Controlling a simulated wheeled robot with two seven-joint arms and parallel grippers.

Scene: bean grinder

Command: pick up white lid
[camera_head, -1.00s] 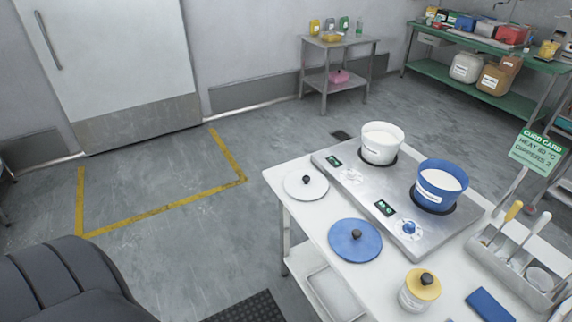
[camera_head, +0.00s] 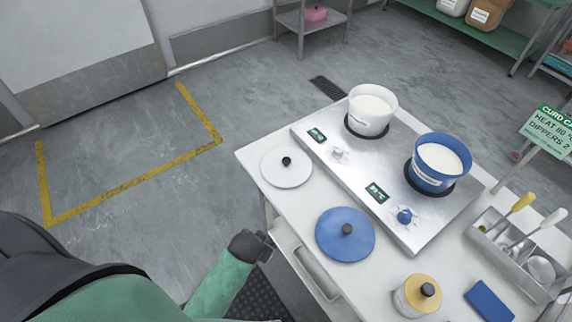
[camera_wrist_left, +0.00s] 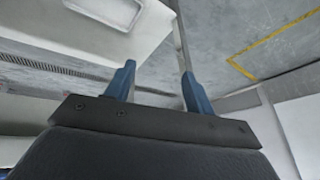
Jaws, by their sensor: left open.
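The white lid (camera_head: 286,167) is a flat round disc with a black knob. It lies on the far left corner of the white table (camera_head: 262,205), left of the hot plate. My left arm comes in from the bottom left in the head view, its dark wrist (camera_head: 249,246) near the table's left edge, below and apart from the lid. Its fingers are hard to make out there. In the left wrist view my left gripper (camera_wrist_left: 158,85) has two blue fingers spread apart with nothing between them. The lid is not clear in the wrist view. My right gripper is not in view.
A steel double hot plate (camera_head: 390,175) holds a white pot (camera_head: 370,112) and a blue pot (camera_head: 438,163). A blue lid (camera_head: 345,234) lies nearer on the table, with a yellow-lidded jar (camera_head: 417,295) and a utensil caddy (camera_head: 520,255). A lower shelf tray (camera_head: 316,274) sits under the table edge.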

